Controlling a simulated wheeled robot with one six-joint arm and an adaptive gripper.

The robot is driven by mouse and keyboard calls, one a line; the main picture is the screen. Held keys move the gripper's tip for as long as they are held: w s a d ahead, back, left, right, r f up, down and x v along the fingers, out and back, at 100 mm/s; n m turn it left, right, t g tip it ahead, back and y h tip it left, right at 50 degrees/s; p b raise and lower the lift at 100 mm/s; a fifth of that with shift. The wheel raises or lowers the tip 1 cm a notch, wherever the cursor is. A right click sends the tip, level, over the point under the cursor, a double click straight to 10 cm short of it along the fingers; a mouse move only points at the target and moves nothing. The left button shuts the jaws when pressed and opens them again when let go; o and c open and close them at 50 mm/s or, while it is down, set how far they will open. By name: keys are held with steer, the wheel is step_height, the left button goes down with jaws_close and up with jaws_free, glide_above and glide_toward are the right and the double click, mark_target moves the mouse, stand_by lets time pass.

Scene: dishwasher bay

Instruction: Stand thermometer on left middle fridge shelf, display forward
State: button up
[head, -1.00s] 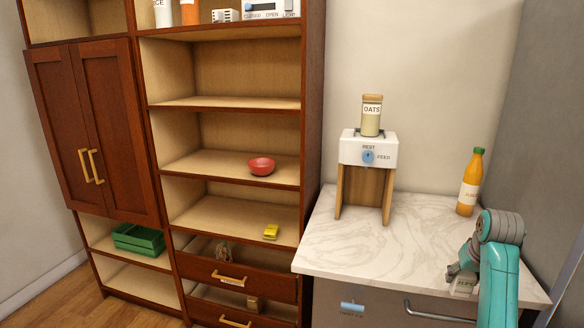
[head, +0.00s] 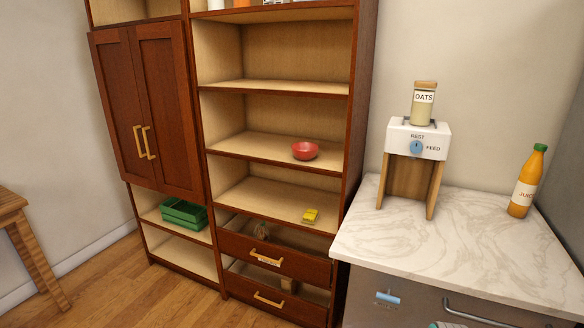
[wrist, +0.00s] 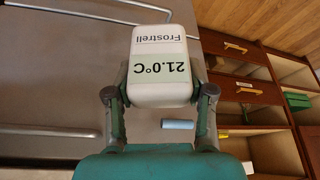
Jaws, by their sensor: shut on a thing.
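The thermometer (wrist: 158,62) is a white rounded block with a pale display reading 21.0°C and the word Frostrell. It fills the upper middle of the wrist view, its lettering upside down in the picture. My gripper (wrist: 161,90) is shut on it, one finger on each side. In the head view only a small teal piece of my arm shows at the bottom edge, and the thermometer is out of sight there. No fridge shelf shows in either view.
A marble counter (head: 470,245) carries a white feeder (head: 418,138) with an oats jar (head: 423,103) and a juice bottle (head: 527,182). A grey front with a handle (head: 490,317) lies below. A wooden shelf unit (head: 363,110) stands left, a wooden table (head: 12,202) farther left.

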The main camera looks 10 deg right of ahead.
steer(key=s+a+f+n+y, duration=0.1)
steer(key=s+a+f+n, duration=0.1)
steer(key=a+f, duration=1.3)
steer(key=shift+s+a+n, duration=0.3)
steer(key=shift+a, duration=0.95)
